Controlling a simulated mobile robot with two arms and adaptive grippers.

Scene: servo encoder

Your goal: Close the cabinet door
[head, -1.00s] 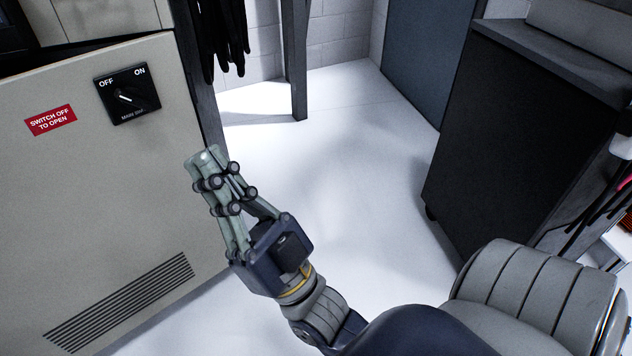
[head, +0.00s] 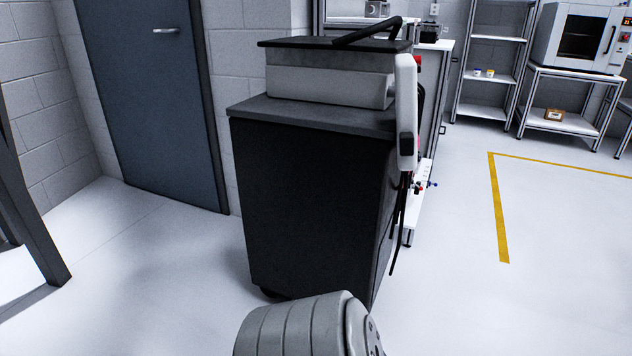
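The cabinet and its door are out of the head view at this moment. Neither of my grippers shows in the head view. Only a rounded grey part of my own arm (head: 305,325) shows at the bottom middle.
A dark cart (head: 305,200) with a grey unit on top stands in the middle. A closed blue-grey room door (head: 150,95) is behind it on the left. A dark metal post (head: 30,205) stands at the far left. Shelving (head: 490,75) and an oven (head: 580,38) stand at back right. Floor is clear on the right.

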